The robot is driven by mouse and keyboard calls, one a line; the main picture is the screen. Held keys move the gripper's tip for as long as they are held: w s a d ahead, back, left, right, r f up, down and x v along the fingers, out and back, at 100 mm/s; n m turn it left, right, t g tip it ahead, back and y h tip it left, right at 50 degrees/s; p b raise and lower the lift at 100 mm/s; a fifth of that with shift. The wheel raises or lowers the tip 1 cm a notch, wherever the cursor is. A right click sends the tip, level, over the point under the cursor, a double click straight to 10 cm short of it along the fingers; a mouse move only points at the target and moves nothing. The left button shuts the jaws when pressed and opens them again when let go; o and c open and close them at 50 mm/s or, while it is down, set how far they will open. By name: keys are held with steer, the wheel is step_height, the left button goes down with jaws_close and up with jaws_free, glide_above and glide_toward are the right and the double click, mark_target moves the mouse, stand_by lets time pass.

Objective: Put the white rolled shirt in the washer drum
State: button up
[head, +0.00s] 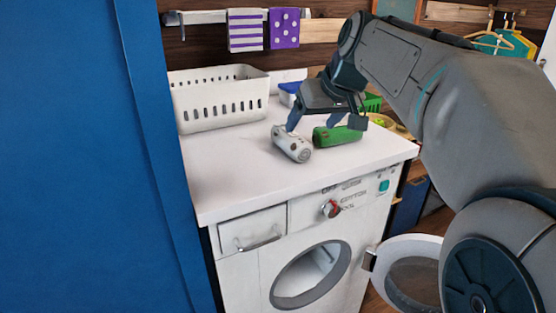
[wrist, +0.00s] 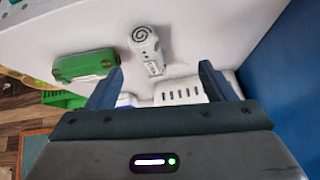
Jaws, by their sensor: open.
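Nothing is held. The washer drum (head: 315,270) shows through the round front opening. Its door (head: 408,272) stands open to the right.
A white slotted basket (head: 220,100) stands at the back left, with a green basket (head: 373,102) at the back right. A blue panel (head: 80,160) borders the left.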

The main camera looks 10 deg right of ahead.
mark_target(293, 134)
steer(key=shift+n+t+y, duration=0.3)
steer(key=shift+n+t, duration=0.4)
steer(key=shift+t, duration=0.1)
steer(key=w+f+b, duration=0.2)
steer(key=w+b, duration=0.1)
steer(key=w, duration=0.1)
steer(key=w+f+b, duration=0.2)
steer(key=w+b, duration=0.1)
steer(key=w, duration=0.1)
steer(key=w+a+f+b, duration=0.1)
steer(key=w+f+b, duration=0.2)
steer(key=w, duration=0.1)
steer(key=b+x, duration=0.1)
steer(key=x, duration=0.1)
steer(key=b+x, duration=0.1)
steer(key=x, duration=0.2)
steer(key=shift+d+f, duration=0.2)
steer(key=shift+f, duration=0.1)
steer(key=c, duration=1.2)
steer(key=shift+r, duration=0.1)
steer(key=shift+c, duration=0.2)
